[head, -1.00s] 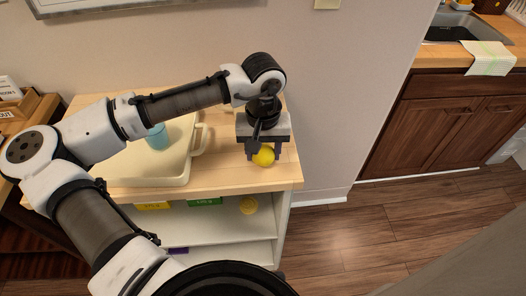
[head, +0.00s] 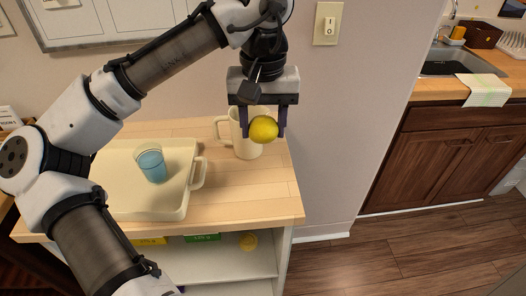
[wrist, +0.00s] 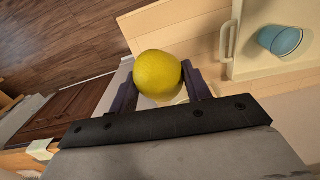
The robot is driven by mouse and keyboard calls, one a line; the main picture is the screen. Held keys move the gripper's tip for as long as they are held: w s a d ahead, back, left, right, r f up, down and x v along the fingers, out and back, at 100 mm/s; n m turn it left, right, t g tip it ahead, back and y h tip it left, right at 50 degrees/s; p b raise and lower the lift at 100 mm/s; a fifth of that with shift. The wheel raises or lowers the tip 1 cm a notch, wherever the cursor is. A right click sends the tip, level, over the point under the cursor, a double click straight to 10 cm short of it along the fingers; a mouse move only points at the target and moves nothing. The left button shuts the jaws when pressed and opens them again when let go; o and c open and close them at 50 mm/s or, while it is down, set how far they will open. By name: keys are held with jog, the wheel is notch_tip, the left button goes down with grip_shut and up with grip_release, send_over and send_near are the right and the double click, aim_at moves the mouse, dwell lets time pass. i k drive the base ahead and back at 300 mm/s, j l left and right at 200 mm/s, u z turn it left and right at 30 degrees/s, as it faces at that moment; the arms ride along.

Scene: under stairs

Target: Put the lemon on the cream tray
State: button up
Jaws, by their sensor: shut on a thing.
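The yellow lemon (head: 264,130) is between the fingers of my gripper (head: 264,122), which is shut on it and holds it above the right end of the wooden top. The wrist view also shows the lemon (wrist: 158,74) between both fingers. The cream tray (head: 170,205), with raised walls and a handle, lies on the wooden top to the left of the gripper. Its handle side also shows in the wrist view (wrist: 240,66). A glass with blue contents (head: 152,164) stands in the tray.
A cream mug (head: 247,140) stands on the wooden top (head: 245,195) behind the lemon, partly hidden by it. The wooden top is clear in front of the mug. A wall with a light switch (head: 327,24) rises behind.

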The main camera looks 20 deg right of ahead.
aim_at(99, 180)
jog(key=i+u, duration=0.75)
jog(key=u, duration=0.2)
